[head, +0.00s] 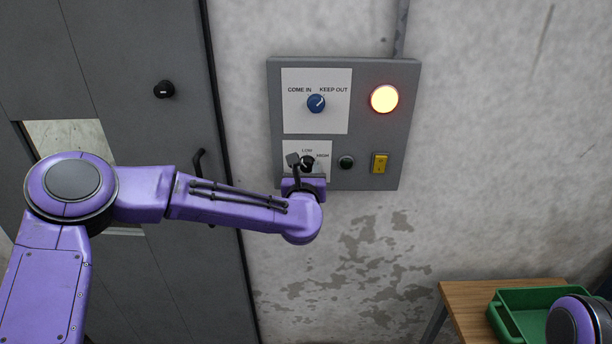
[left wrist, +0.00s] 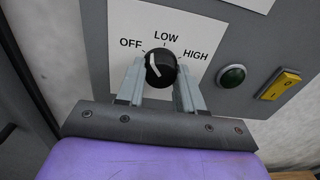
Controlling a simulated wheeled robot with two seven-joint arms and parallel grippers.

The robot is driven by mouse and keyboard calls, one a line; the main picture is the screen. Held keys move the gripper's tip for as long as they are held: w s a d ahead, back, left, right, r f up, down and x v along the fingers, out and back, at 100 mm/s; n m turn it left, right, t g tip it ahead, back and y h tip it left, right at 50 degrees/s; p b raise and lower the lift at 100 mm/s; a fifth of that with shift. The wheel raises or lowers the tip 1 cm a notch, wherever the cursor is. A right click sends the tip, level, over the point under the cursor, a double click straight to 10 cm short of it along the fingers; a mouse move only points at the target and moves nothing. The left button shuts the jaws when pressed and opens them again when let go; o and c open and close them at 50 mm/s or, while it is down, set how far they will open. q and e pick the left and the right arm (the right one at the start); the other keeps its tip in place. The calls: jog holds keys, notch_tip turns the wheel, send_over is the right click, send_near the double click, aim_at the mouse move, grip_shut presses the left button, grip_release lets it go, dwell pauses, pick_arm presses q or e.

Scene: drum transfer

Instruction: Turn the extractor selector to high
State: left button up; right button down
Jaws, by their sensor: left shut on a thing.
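The extractor selector is a black round knob (left wrist: 160,68) on a white plate (left wrist: 205,38) marked OFF, LOW and HIGH. Its white pointer mark lies on the left side of the knob, toward OFF. In the head view the knob (head: 308,161) is partly hidden by my left gripper (head: 305,166). In the left wrist view my left gripper (left wrist: 158,85) has one finger on each side of the knob and is shut on it. My right gripper is not in view.
A door (head: 140,50) is left; a table (head: 462,306) with a green tray (head: 530,296) is lower right.

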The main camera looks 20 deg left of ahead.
pick_arm(q)
jog(key=m+b, duration=0.1)
jog(key=m, duration=0.3)
jog(key=shift+m, duration=0.3)
jog(key=m, duration=0.4)
jog(key=shift+r, duration=0.1)
jog(key=m, duration=0.5)
jog(key=shift+m, duration=0.3)
jog(key=m+p, duration=0.2)
jog(key=m, duration=0.2)
jog(key=shift+m+y, duration=0.4)
jog(key=o, duration=1)
jog(key=shift+o, duration=0.2)
